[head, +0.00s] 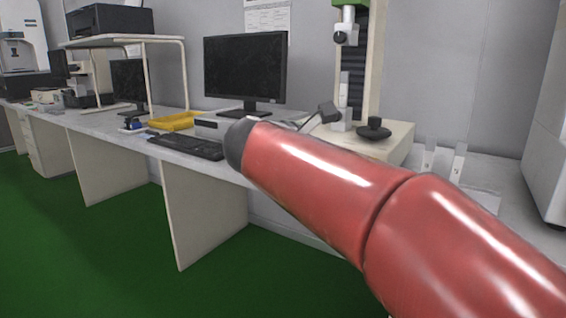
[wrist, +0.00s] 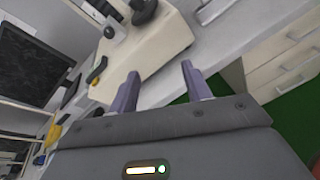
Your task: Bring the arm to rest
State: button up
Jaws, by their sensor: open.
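My red arm stretches from the lower right toward the middle of the head view, and it hides part of the bench. My gripper itself cannot be made out in the head view. In the wrist view my gripper (wrist: 159,88) shows two purple-grey fingers standing apart, with nothing between them. Behind the fingers are the bench edge and the cream base of a test machine (wrist: 150,50). I cannot tell how far the fingers are from these surfaces.
A long bench (head: 90,119) runs along the wall with a monitor (head: 245,68), a keyboard (head: 186,147), a yellow tray (head: 172,121) and a test stand (head: 393,140). A white cabinet (head: 545,110) stands at the right. The green floor (head: 90,250) is clear at the left.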

jog(key=s+d+f+m+g+y, duration=0.45)
jog(key=s+d+f+m, duration=0.5)
jog(key=s+f, duration=0.3)
jog(key=s+a+f+m+g+y, duration=0.1)
jog(key=s+f+m+y, duration=0.3)
jog(key=s+f+m, duration=0.7)
jog(key=s+a+m+p, duration=0.1)
jog(key=s+m, duration=0.2)
jog(key=shift+f, duration=0.35)
jog(key=shift+o, duration=0.4)
jog(key=shift+w+r+g, duration=0.1)
jog(key=shift+g, duration=0.15)
